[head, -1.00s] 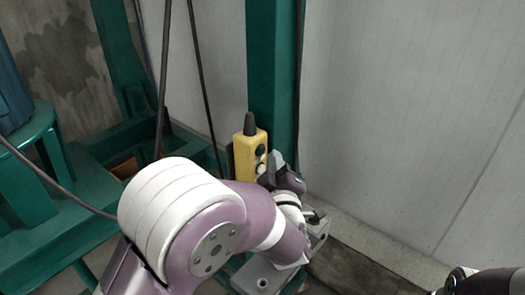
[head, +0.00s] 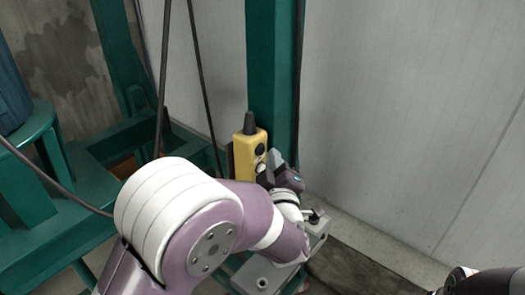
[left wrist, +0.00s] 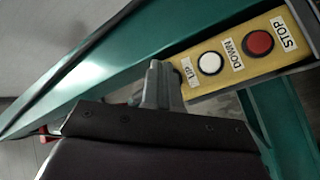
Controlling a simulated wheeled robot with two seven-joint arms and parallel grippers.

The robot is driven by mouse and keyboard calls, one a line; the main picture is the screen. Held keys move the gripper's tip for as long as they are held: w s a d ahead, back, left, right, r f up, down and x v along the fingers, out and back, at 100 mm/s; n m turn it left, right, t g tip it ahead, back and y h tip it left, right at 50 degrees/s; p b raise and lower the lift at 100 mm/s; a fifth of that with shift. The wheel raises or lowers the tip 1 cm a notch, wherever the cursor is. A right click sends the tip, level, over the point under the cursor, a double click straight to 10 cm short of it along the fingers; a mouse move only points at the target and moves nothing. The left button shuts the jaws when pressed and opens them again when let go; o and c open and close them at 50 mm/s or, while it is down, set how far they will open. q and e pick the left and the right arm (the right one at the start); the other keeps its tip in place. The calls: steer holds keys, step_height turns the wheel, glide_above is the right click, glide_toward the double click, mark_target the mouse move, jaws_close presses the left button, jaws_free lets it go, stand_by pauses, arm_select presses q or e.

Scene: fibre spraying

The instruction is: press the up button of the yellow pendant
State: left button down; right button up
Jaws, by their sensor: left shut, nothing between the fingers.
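The yellow pendant (head: 244,155) hangs upright against a green post in the head view, with a black button (head: 260,149) near its top and a white button (head: 261,167) below. In the left wrist view the pendant (left wrist: 223,61) shows a red button by a STOP label, a white button (left wrist: 210,63) by DOWN, and an UP label (left wrist: 187,72). The button beyond the UP label is hidden there by my fingers. My left gripper (head: 274,159) is shut and empty, its tips close to the pendant's button face; the wrist view shows the fingers (left wrist: 160,82) beside the UP label. I cannot tell whether they touch.
The green post (head: 270,70) stands directly behind the pendant. Dark cables (head: 203,80) hang to its left. A green frame (head: 90,190) fills the left side. A pale wall (head: 410,110) lies right of the post, with free room before it.

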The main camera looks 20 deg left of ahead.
arm_select(q)
steer(key=shift+w+a, duration=0.1)
steer(key=shift+a, duration=0.2)
